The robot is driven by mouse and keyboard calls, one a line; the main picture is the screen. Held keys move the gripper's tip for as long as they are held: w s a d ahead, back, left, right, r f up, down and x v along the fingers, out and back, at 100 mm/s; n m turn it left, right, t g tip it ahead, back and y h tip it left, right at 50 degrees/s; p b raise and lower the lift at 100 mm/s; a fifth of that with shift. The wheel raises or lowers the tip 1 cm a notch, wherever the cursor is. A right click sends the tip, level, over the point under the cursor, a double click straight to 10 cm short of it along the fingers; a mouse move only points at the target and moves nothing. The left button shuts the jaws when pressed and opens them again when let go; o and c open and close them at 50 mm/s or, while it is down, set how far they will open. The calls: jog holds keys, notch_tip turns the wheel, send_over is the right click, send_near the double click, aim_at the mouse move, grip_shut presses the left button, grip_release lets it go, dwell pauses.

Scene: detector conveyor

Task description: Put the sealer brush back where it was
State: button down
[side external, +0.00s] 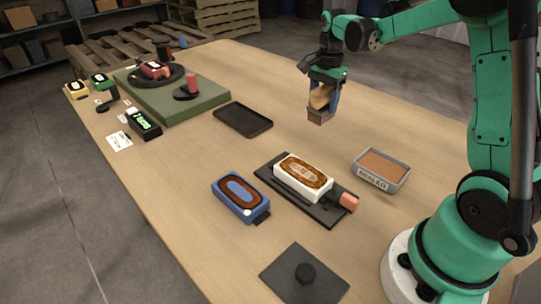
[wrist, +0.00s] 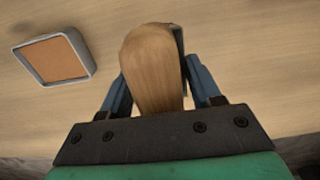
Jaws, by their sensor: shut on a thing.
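My gripper (side external: 323,98) is raised above the right part of the table, shut on the sealer brush (side external: 320,96). The grey tray labelled SEALER (side external: 381,170), with a flat brown fill, stands on the table nearer my base. It also shows at the upper left of the wrist view (wrist: 17,59). An empty black tray (side external: 243,120) lies left of the gripper.
A white box with a brown oval top (side external: 303,177) sits on a black fixture (side external: 276,186). A blue box (side external: 240,197) lies beside it. A green platform (side external: 172,97) stands far left. The table around the gripper is clear.

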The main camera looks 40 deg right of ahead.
jog(key=shift+f, duration=3.2)
jog(key=shift+c, duration=0.9)
grip_release()
jog(key=shift+f, duration=0.15)
